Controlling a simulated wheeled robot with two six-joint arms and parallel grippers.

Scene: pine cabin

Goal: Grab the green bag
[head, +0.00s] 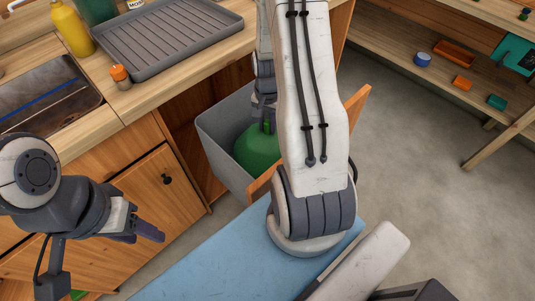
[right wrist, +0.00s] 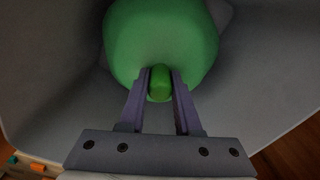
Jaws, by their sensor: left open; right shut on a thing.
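The green bag (head: 257,150) sits inside a grey bin (head: 222,130) in an open pull-out of the wooden cabinet. In the right wrist view the bag (right wrist: 160,40) is a round green bulk with a short green neck (right wrist: 160,84). My right gripper (right wrist: 160,88) reaches down into the bin and is shut on that neck, one finger on each side. In the head view my right arm hides part of the bag and bin. My left gripper (head: 150,233) is open and empty in front of the cabinet doors, at the left.
The counter holds a grey ribbed tray (head: 170,35), a yellow bottle (head: 71,28), a small orange-capped jar (head: 120,77) and a sink (head: 45,95). A wooden shelf (head: 420,85) with small items stands at the right. Bare floor (head: 430,180) lies between.

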